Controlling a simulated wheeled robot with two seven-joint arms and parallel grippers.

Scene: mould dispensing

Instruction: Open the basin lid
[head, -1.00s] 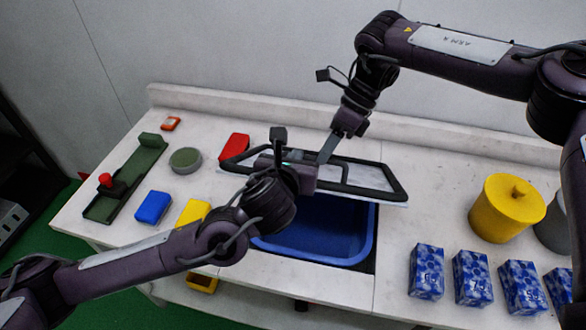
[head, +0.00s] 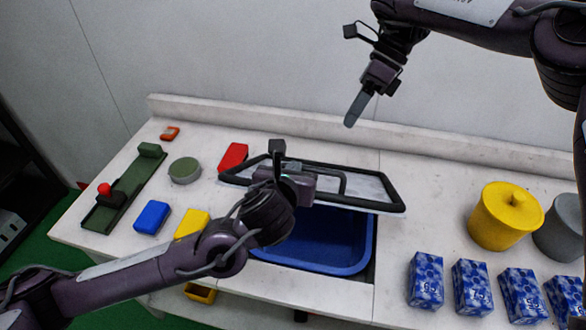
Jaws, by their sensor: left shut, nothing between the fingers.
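The basin lid (head: 368,188) is a pale panel with a thick black frame and a black handle. It sits over the back part of the blue basin (head: 325,250), whose front part shows uncovered. My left gripper (head: 310,187) is at the lid's handle, over its middle. It is shut with nothing held; its fingertips are mostly hidden, and I cannot tell whether it touches the handle. My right gripper (head: 355,108) is up behind the lid, clear of it and empty. Its fingers show edge-on, so their opening is unclear.
A yellow pot (head: 503,222) and several blue patterned boxes (head: 425,280) stand at the right. A red block (head: 233,157), a yellow block (head: 191,223), a blue block (head: 152,217), a round green-grey item (head: 184,170) and a green tool (head: 125,190) lie at the left.

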